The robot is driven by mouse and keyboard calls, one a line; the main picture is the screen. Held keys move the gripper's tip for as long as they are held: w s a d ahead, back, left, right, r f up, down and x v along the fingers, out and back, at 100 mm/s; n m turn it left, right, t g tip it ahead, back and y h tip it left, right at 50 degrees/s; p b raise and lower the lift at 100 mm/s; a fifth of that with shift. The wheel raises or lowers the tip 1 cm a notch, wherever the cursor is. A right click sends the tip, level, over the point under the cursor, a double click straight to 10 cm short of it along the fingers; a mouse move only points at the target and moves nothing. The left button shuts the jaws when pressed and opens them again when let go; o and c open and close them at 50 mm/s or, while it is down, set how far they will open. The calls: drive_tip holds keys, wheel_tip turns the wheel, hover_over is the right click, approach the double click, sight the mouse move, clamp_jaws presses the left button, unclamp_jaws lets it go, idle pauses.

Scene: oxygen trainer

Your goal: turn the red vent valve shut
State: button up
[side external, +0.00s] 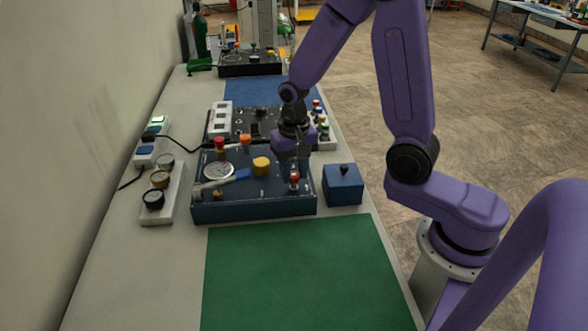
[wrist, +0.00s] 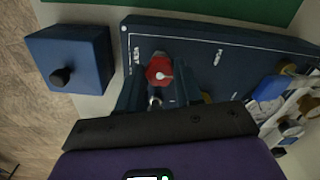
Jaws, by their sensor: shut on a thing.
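The red vent valve (side external: 294,178) stands at the right front of the dark blue trainer panel (side external: 250,207). In the wrist view its red knob (wrist: 159,70) shows beside the white lettering "VENT", with a pale pointer mark on it. My gripper (side external: 292,168) reaches down over the valve from behind. In the wrist view the fingers of my gripper (wrist: 157,92) lie on both sides of the valve and are shut on it. The fingers hide part of the valve's lower body.
A blue box with a black knob (side external: 343,186) stands close to the panel's right. On the panel are a yellow knob (side external: 261,164), a blue lever (side external: 236,176) and a round gauge (side external: 219,170). More equipment stands behind. The green mat (side external: 300,270) in front is clear.

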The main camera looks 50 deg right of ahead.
sight(294, 174)
idle(0.5)
drive_tip(key=o, duration=1)
drive_tip(key=shift+o, duration=0.2)
drive_tip(key=shift+r, duration=0.1)
wheel_tip(294, 174, up, 17)
drive_tip(key=shift+r, duration=0.15)
